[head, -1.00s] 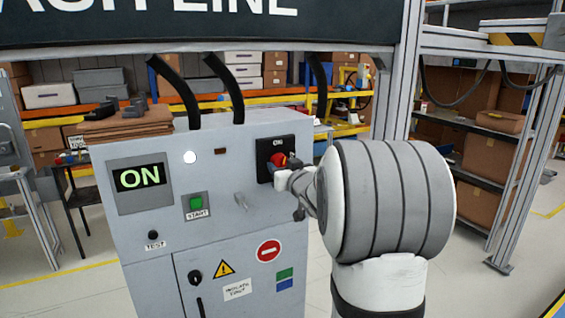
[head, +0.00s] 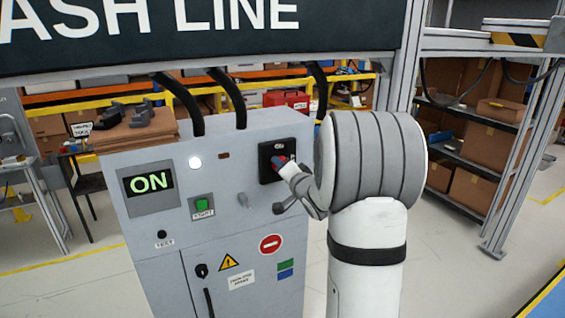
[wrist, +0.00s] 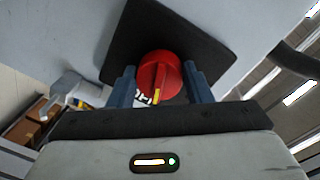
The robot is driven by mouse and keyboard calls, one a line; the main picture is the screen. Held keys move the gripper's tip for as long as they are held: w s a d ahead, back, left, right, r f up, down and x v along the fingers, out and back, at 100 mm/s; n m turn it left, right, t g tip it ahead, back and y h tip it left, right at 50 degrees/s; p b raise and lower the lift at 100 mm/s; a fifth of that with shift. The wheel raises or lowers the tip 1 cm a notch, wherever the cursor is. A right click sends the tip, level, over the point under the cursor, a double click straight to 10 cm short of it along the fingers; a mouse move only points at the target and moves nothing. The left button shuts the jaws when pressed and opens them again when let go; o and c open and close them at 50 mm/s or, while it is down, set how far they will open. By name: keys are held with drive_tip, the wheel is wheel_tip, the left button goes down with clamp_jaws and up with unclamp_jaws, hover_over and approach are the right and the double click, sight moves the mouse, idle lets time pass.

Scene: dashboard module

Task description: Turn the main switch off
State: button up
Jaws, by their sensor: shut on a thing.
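The main switch is a round red knob (wrist: 160,76) on a black square plate (wrist: 205,32), on the upper right of the grey cabinet's face. My gripper (wrist: 161,84) is shut on it, one blue-grey finger on each side. A yellow mark on the knob points toward a white label, partly hidden, that seems to read ON. In the head view the black plate (head: 264,150) is visible, but my gripper (head: 279,163) and wrist cover most of the knob. A display (head: 150,183) on the cabinet reads ON in green.
A metal frame post (head: 402,75) stands behind my arm.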

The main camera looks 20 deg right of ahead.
drive_tip(key=shift+r+m+p, duration=0.1)
drive_tip(key=shift+m+p, duration=1.1)
drive_tip(key=shift+m, duration=0.6)
drive_tip(key=o, duration=1)
drive_tip(key=s+b, duration=0.1)
drive_tip(key=s, duration=0.7)
drive_tip(key=shift+r+b, duration=0.25)
drive_tip(key=shift+b, duration=0.15)
drive_tip(key=shift+w+d, duration=0.1)
